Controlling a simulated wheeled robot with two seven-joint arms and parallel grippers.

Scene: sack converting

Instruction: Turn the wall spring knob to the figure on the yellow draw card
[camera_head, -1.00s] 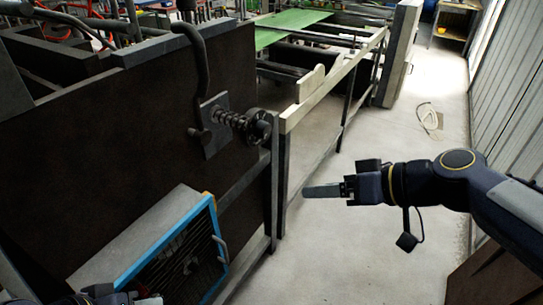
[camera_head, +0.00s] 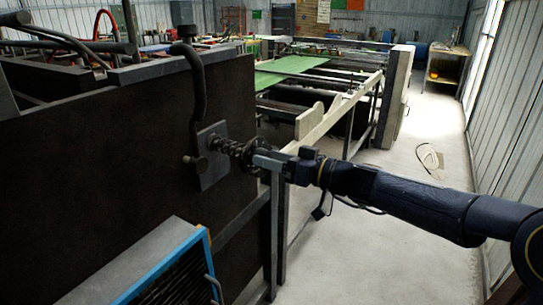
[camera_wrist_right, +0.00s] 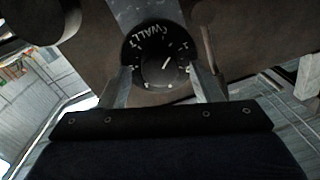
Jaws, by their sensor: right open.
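The wall spring knob (camera_wrist_right: 156,52) is a round black dial with white marks, the lettering "WALL" and a white pointer line, seen face-on in the right wrist view. The line slants up to the right; the small figures are too blurred to read. In the head view its coil spring (camera_head: 228,147) stands out from a grey plate (camera_head: 211,170) on a dark panel. My right gripper (camera_head: 258,157) is at the knob and hides most of its face there. In the wrist view its open fingers (camera_wrist_right: 162,84) lie either side of the dial's lower part; contact cannot be told. I cannot make out a yellow draw card.
A bent dark lever (camera_head: 196,85) rises just above the plate. A blue-framed box (camera_head: 160,268) stands at the lower left. A pale rail (camera_head: 335,115) runs back behind my right gripper. The floor (camera_head: 400,260) at the right is clear apart from a coiled hose (camera_head: 430,158).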

